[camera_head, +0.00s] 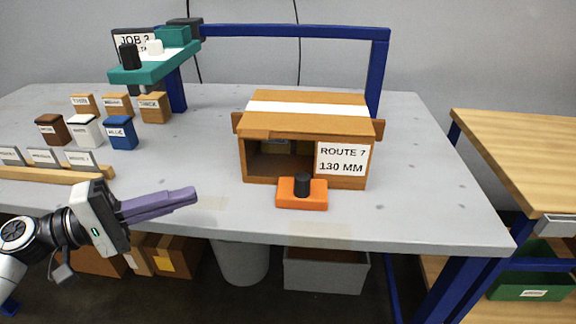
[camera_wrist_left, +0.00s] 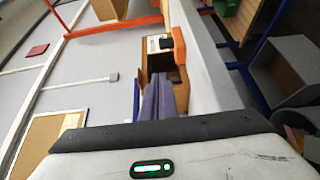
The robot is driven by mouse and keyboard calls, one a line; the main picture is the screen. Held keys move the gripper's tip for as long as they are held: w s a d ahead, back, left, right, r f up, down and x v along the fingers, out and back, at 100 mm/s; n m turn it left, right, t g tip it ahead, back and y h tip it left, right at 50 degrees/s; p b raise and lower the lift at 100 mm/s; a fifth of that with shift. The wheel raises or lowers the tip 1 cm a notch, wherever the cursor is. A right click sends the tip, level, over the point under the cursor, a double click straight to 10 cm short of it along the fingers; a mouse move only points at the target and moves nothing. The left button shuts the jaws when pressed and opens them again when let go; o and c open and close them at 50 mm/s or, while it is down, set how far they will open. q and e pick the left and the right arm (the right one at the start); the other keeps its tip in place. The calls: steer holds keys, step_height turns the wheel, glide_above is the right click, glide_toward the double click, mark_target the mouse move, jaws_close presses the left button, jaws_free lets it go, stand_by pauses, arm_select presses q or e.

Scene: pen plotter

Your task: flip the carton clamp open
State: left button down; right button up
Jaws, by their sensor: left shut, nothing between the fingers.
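The carton (camera_head: 310,130) is a brown box on the grey table, with a white strip on top, a label reading ROUTE 7 130 MM, and a dark opening in its front. An orange block with a black knob, seemingly the carton clamp (camera_head: 312,192), sits at its front edge. My left gripper (camera_head: 192,194) is shut and empty, with purple fingers pointing right, to the left of the clamp and apart from it. In the left wrist view, the fingers (camera_wrist_left: 158,100) overlap the carton (camera_wrist_left: 152,62), and the orange clamp with its black knob (camera_wrist_left: 171,43) shows beyond. My right gripper is not in view.
A teal plotter head (camera_head: 155,68) hangs from a blue frame (camera_head: 290,32) behind. Several labelled blocks (camera_head: 84,130) and a wooden rail with cards (camera_head: 50,173) stand at left. Grey bins (camera_head: 325,272) are under the table. The table right of the carton is clear.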

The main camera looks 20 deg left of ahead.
arm_select(q)
steer(key=p, duration=0.1)
glide_toward(286, 187)
steer(key=w+d+r, duration=0.1)
steer(key=w+d, duration=0.1)
steer(key=w+d+r, duration=0.3)
steer(key=w, duration=0.1)
steer(key=shift+w+d+r, duration=0.2)
steer(key=shift+w+d, duration=0.1)
steer(key=shift+d, duration=0.1)
steer(key=shift+w+d, duration=0.2)
steer(key=shift+w+d+f, duration=0.1)
steer(key=shift+w+d, duration=0.1)
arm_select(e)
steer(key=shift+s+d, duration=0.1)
arm_select(q)
steer(key=shift+s+d, duration=0.1)
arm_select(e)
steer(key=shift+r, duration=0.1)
